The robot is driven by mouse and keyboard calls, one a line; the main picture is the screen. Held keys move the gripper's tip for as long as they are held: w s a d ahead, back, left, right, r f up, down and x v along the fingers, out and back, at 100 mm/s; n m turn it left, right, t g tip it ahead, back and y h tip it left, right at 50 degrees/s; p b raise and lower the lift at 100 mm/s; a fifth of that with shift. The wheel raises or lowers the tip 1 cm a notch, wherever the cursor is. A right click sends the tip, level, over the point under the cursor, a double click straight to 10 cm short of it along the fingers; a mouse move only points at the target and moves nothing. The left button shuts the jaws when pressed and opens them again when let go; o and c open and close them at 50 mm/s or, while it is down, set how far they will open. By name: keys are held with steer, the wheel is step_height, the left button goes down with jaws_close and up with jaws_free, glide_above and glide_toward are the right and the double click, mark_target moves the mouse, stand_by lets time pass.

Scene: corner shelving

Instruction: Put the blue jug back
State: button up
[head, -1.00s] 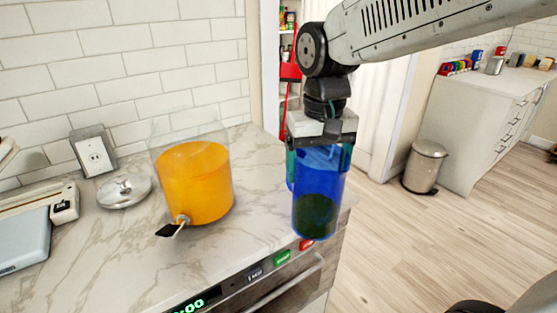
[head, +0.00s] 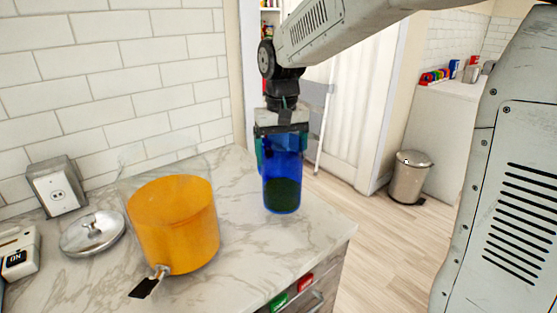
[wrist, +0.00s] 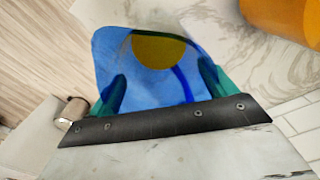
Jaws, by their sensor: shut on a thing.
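The blue jug (head: 283,180) is upright and see-through, with something dark in its lower part. My gripper (head: 281,140) is shut on its upper part from above. In the head view the jug shows over the right end of the marble counter; I cannot tell whether its base touches the top. In the wrist view the jug (wrist: 150,65) fills the space between the green fingers (wrist: 160,90), with a yellowish round patch showing through it.
An orange-filled clear dispenser (head: 175,225) with a tap stands left of the jug. Marble counter (head: 250,245) around the jug is bare. A bin (head: 409,178) stands on the floor at right.

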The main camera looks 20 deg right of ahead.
mark_target(279, 146)
steer(key=w, duration=0.3)
steer(key=shift+d+f, duration=0.1)
steer(key=shift+d, duration=0.2)
steer(key=shift+f, duration=1.75)
steer(key=o, duration=1.9)
steer(key=shift+f, duration=0.2)
step_height(279, 146, up, 12)
steer(key=s+d, duration=0.2)
steer(key=s, duration=1.6)
steer(key=shift+n+t, duration=0.4)
steer(key=shift+t, duration=0.3)
steer(key=s+f, duration=0.2)
steer(key=s, duration=0.2)
steer(key=s+f, duration=0.3)
steer(key=s, duration=0.1)
steer(key=s+d+f, duration=0.1)
steer(key=s+f, duration=0.1)
steer(key=s, duration=0.3)
steer(key=shift+s+f, duration=0.1)
steer(key=shift+f, duration=0.25)
